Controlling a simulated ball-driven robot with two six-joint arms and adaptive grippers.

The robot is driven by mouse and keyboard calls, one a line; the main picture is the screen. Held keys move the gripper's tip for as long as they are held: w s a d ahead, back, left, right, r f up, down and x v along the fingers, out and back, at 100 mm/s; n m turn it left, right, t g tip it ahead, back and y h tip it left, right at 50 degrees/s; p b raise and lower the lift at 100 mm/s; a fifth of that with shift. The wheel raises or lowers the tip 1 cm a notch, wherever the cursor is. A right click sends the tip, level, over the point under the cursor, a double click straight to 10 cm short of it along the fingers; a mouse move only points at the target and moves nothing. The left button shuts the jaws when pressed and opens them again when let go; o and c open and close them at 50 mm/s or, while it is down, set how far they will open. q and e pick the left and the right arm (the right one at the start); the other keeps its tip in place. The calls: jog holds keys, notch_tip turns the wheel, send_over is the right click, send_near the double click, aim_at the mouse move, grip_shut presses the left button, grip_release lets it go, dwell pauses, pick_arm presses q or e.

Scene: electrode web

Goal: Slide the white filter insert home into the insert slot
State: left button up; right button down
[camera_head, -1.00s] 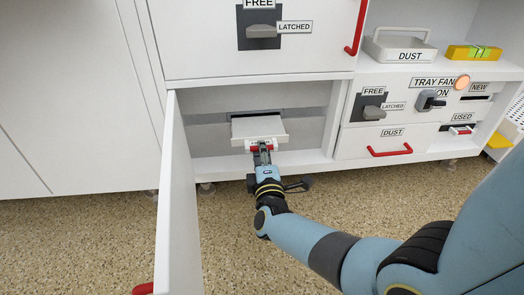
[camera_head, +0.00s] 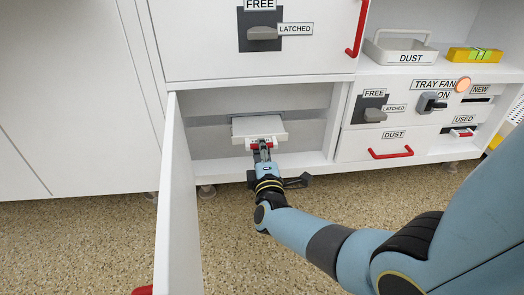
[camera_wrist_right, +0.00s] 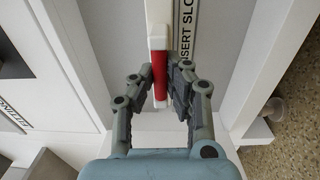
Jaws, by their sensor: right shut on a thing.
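The white filter insert (camera_head: 258,127) stands partly in the insert slot in the open lower bay of the cabinet, its near part sticking out toward me. Its red handle (camera_head: 268,146) is at its front end. My right gripper (camera_head: 262,152) is shut on this handle. In the right wrist view the fingers (camera_wrist_right: 160,85) lie on both sides of the red handle (camera_wrist_right: 160,75), below the white end of the insert (camera_wrist_right: 159,20). An "INSERT SLOT" label (camera_wrist_right: 187,35) shows beside it, partly cut off. The slot's inside is hidden. My left gripper is not in view.
An open white door (camera_head: 178,200) stands left of my right arm. A drawer with a red handle (camera_head: 390,153) and a latch (camera_head: 374,114) are to the right. A white dust tray (camera_head: 400,48) and a yellow level (camera_head: 473,54) sit on the shelf. The speckled floor is clear.

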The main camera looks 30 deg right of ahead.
aim_at(259, 135)
jog(key=shift+b+x, duration=0.65)
jog(key=shift+x, duration=2.1)
jog(key=shift+f+b+x, duration=0.2)
jog(key=shift+b+x, duration=0.6)
jog(key=shift+x, duration=1.55)
jog(key=c, duration=1.3)
grip_release()
jog(key=v, duration=1.2)
